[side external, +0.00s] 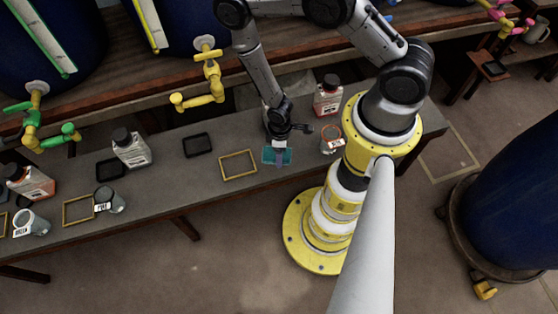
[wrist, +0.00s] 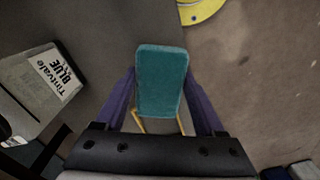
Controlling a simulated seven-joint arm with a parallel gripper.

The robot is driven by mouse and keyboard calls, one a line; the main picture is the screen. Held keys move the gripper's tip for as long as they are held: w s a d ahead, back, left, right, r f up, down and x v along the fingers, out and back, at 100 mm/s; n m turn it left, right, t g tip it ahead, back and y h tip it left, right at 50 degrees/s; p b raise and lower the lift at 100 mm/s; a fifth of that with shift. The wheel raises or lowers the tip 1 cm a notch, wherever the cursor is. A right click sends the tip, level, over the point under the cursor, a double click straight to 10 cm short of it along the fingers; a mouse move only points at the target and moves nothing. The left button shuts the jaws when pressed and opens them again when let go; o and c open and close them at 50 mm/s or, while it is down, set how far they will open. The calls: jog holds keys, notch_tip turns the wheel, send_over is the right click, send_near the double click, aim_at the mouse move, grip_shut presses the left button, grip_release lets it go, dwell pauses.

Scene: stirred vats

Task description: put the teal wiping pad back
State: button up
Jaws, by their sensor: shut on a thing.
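The teal wiping pad (side external: 268,156) is a flat rounded block. My gripper (side external: 280,154) is shut on it near the front edge of the grey bench, right of an empty yellow rectangular outline (side external: 238,165). In the wrist view the pad (wrist: 161,82) sits between the two purple fingers of my gripper (wrist: 160,105), one on each long side. Bits of yellow line (wrist: 138,121) show past the pad's lower end, mostly hidden by the gripper. I cannot tell exactly how high the pad is above the bench.
A dark tray (side external: 198,145) and a white bottle (side external: 131,148) stand to the left. A red-labelled bottle (side external: 328,96) and a small jar (side external: 331,140) stand to the right. A bottle labelled Tintvale Blue (wrist: 45,85) is at left in the wrist view. Taps (side external: 203,82) hang behind.

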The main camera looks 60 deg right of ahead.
jog(key=shift+f, duration=2.4)
jog(key=shift+f, duration=0.2)
jog(key=o, duration=1.3)
jog(key=shift+r, duration=0.1)
